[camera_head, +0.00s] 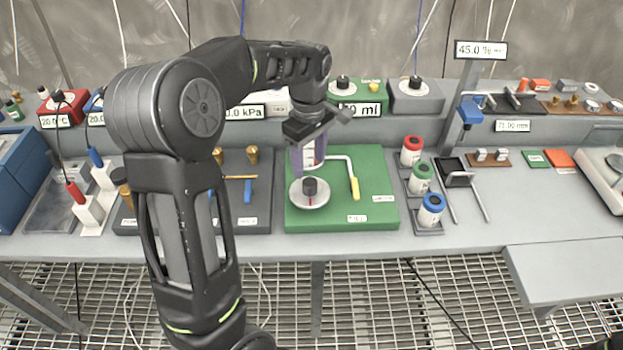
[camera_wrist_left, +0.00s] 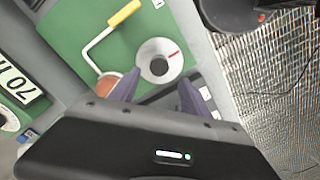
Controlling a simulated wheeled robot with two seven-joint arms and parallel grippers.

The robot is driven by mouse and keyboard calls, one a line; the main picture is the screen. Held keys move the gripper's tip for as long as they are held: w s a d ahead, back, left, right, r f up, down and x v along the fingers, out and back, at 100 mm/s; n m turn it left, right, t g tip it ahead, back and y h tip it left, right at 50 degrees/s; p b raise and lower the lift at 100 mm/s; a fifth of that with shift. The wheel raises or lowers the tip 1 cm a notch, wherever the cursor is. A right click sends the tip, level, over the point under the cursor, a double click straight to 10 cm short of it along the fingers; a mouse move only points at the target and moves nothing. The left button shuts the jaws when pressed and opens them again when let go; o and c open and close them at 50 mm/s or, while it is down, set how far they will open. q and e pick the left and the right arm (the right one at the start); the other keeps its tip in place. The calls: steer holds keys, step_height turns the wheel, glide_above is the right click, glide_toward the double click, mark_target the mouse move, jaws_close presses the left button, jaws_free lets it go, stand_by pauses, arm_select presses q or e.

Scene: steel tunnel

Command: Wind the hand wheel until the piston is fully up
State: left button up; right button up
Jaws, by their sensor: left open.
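A silver hand wheel (camera_head: 309,199) with a black hub and a red mark lies flat on a green base plate (camera_head: 378,215). The wheel also shows in the left wrist view (camera_wrist_left: 172,75). Behind it stands a clear cylinder with red markings, mostly hidden by my gripper; the piston's height cannot be told. A white crank rod with a yellow handle (camera_head: 355,188) bends beside it. My left gripper (camera_head: 308,158) is open, pointing down just above and behind the wheel. Its purple-grey fingers (camera_wrist_left: 158,88) are apart, with nothing visible between them.
A display ending in "70 ml" (camera_head: 362,109) stands behind the plate. Red, green and blue-labelled canisters (camera_head: 421,178) stand in a rack to the right. A grey plate with brass parts and a blue handle (camera_head: 248,191) lies to the left. The bench front is clear.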

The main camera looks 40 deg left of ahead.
mark_target(310, 182)
arm_select(q)
steer(key=shift+f+p, duration=0.65)
steer(key=shift+f, duration=3.35)
steer(key=shift+c, duration=0.2)
steer(key=shift+w, duration=0.1)
jaws_close()
